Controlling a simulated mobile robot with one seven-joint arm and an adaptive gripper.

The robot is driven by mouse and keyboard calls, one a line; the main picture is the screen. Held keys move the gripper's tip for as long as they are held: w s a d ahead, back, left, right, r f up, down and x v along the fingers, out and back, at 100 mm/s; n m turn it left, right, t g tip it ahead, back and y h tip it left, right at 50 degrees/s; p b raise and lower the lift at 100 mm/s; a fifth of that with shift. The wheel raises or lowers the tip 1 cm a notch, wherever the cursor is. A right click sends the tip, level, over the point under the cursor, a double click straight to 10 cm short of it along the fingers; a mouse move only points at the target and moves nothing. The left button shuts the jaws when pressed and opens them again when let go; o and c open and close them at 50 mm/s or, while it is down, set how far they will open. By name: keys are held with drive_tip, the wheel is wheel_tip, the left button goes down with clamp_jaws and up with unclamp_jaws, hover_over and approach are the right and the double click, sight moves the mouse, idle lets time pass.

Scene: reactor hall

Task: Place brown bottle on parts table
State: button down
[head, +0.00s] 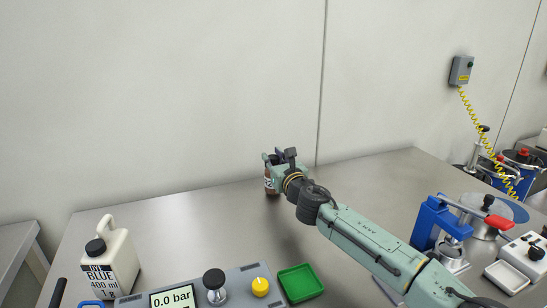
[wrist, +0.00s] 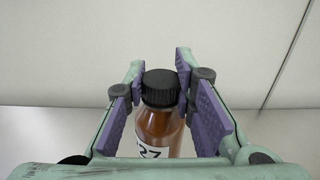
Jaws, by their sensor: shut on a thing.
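The brown bottle (wrist: 160,122) has a black ribbed cap and a white label with dark figures. In the wrist view it stands between the purple pads of my gripper (wrist: 161,90), which is shut on it near the neck. In the head view the bottle (head: 270,184) shows only in part behind my gripper (head: 277,160), near the back edge of the steel table (head: 190,225). I cannot tell whether its base touches the table. Nothing in view is marked as the parts table.
A white jug (head: 112,258) labelled dye blue stands at the left. A gauge panel (head: 190,291) and a green tray (head: 300,282) are at the front. A blue press (head: 437,225) and a white dish (head: 506,277) stand at the right. The table's left middle is clear.

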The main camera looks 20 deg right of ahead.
drive_tip(key=shift+f, duration=0.25)
drive_tip(key=shift+f, duration=0.1)
drive_tip(key=c, duration=1.3)
unclamp_jaws()
drive_tip(key=shift+f, duration=0.1)
